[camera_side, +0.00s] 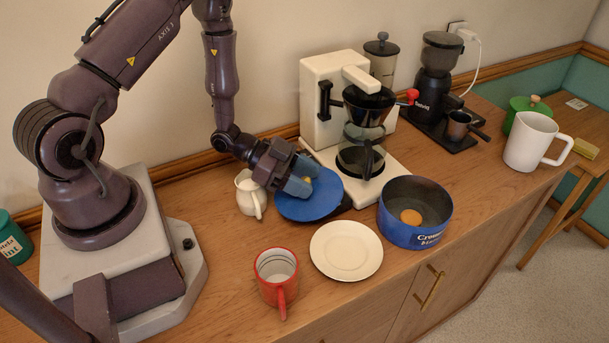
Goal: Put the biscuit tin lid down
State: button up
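The blue biscuit tin lid (316,204) is a round disc with a small yellow knob, left of the coffee machine's front. My gripper (302,179) reaches in from the left, its pale blue fingertips on either side of the knob, and appears shut on it. The fingers partly hide the knob and the lid's far part. I cannot tell whether the lid's underside touches the counter. The blue biscuit tin (416,232) stands open to the right, with a round golden biscuit (410,217) inside.
A white jug (247,195) stands close to the lid's left. A white plate (346,251) and a red mug (275,272) are in front. The coffee machine (320,95) is behind. Bare wood (225,265) lies left of the red mug.

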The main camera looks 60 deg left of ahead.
jog(key=shift+r, duration=0.25)
jog(key=v, duration=1.2)
jog(key=shift+r, duration=0.1)
